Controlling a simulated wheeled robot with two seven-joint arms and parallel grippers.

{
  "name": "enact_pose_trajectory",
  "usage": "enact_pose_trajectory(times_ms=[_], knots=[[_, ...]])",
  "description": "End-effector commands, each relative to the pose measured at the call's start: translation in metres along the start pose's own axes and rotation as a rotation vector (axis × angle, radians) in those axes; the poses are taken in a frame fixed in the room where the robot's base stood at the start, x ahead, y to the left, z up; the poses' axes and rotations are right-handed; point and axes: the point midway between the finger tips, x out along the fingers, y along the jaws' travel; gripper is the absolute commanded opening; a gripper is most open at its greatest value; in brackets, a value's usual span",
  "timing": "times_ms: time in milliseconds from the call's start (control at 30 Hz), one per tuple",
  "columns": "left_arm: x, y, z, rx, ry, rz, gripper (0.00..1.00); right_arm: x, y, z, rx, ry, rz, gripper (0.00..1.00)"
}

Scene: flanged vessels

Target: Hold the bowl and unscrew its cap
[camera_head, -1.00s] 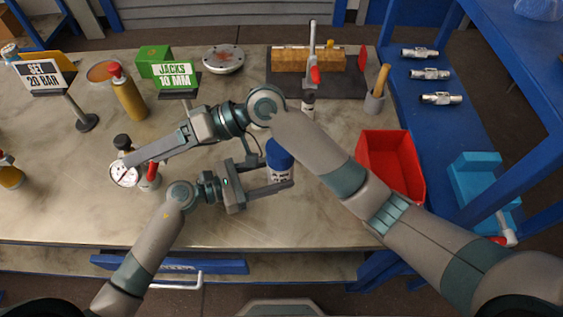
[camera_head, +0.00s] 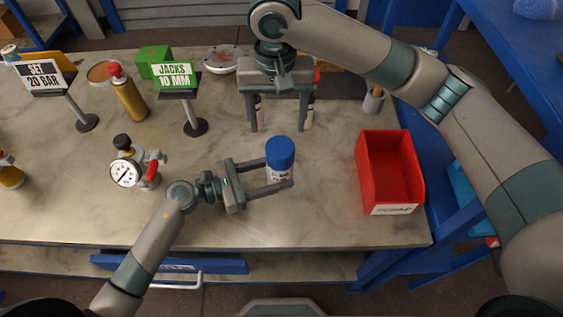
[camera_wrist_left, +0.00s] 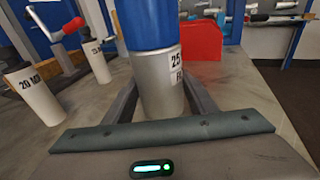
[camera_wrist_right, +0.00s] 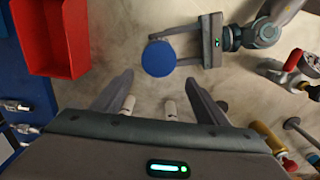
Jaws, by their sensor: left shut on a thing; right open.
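My right gripper (camera_head: 279,128) is open and empty, fingers pointing down, behind and above the capped cylinder in the head view. In the right wrist view the cap (camera_wrist_right: 158,58) appears just beyond my right fingertips.
A red bin (camera_head: 390,170) stands to the right. A pressure gauge (camera_head: 125,173) with a red handle stands at the left. A sign stand (camera_head: 194,127) is behind it. Smaller white cylinders (camera_wrist_right: 171,110) stand beneath or behind my right gripper. The front table strip is clear.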

Motion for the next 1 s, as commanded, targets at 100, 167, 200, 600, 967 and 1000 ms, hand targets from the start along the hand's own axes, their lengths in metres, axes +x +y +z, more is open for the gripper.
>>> enact_pose_trajectory(times_ms=[100, 167, 200, 600, 967, 1000], knots=[[0.0, -0.001, 0.0, 0.0, 0.0, -0.002, 0.33, -0.005, 0.005, 0.012, 0.003, -0.009, -0.004, 0.67], [0.0, -0.001, 0.0, 0.0, 0.0, -0.002, 0.33, -0.006, 0.006, 0.015, 0.005, -0.013, -0.005, 0.67], [0.0, -0.001, 0.0, 0.0, 0.0, -0.002, 0.33, -0.007, 0.006, 0.016, 0.006, -0.015, -0.005, 0.67], [0.0, -0.001, 0.0, 0.0, 0.0, -0.002, 0.33, -0.005, 0.006, 0.016, 0.005, -0.016, -0.007, 0.67], [0.0, -0.001, 0.0, 0.0, 0.001, -0.002, 0.33, 0.017, 0.006, 0.017, 0.005, -0.018, -0.006, 0.67], [0.0, -0.001, 0.0, 0.0, 0.001, -0.002, 0.33, 0.021, 0.006, 0.017, 0.006, -0.017, -0.006, 0.67]])
